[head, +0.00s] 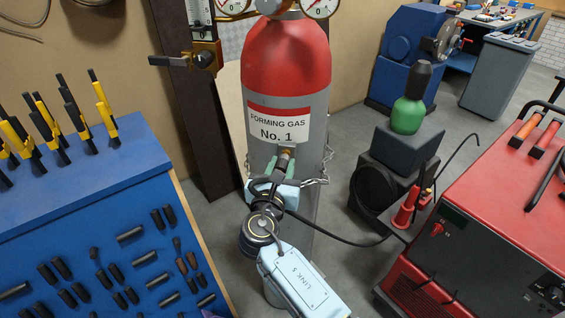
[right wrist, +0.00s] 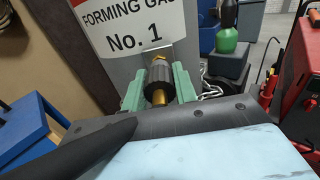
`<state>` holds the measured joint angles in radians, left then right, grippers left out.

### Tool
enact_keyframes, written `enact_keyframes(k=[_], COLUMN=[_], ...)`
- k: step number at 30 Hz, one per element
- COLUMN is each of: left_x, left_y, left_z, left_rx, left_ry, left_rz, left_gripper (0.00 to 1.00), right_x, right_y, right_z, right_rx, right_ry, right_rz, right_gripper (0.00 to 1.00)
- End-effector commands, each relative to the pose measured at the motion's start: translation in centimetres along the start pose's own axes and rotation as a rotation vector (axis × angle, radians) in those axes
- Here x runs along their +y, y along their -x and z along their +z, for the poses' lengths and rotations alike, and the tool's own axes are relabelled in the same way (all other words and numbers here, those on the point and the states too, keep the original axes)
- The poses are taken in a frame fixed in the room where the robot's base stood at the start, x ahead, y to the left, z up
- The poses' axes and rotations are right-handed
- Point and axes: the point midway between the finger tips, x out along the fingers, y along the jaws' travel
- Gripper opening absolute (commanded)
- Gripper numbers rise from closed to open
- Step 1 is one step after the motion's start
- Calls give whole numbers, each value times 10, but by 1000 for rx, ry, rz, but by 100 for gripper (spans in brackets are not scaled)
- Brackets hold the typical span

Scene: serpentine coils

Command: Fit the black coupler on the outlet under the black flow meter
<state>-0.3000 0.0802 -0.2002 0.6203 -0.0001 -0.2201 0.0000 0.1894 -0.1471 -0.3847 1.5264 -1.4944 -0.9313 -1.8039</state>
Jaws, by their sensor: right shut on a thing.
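My right gripper (head: 280,172) is in front of the lower part of the gas cylinder. Its green fingers are shut on a dark ribbed coupler (head: 284,159), which also shows between the fingers in the right wrist view (right wrist: 159,82). Brass shows at both ends of the coupler in the wrist view. On the dark post at upper left, a clear scaled tube (head: 199,14) stands above a brass block (head: 205,56) with a black lever; this may be the flow meter, but its top is cut off. I cannot tell its outlet clearly. My left gripper is not in view.
The red and grey cylinder (head: 287,55) labelled "FORMING GAS No. 1" stands close behind the gripper, with a chain (head: 313,181) beside it. A blue rack (head: 95,200) with black and yellow tools is at left. A red machine (head: 480,225) is at right.

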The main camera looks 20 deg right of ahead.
Motion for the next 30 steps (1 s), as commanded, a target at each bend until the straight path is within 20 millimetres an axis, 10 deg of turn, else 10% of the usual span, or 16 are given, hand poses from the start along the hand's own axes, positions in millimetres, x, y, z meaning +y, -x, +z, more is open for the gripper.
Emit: enact_keyframes(k=[30], left_x=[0], left_y=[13], left_z=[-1], left_rx=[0], left_ry=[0], left_rz=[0], left_gripper=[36], right_x=[0], right_y=[36], right_z=[0], right_rx=[-1], right_ry=[-1], right_rz=[0], right_gripper=[0])
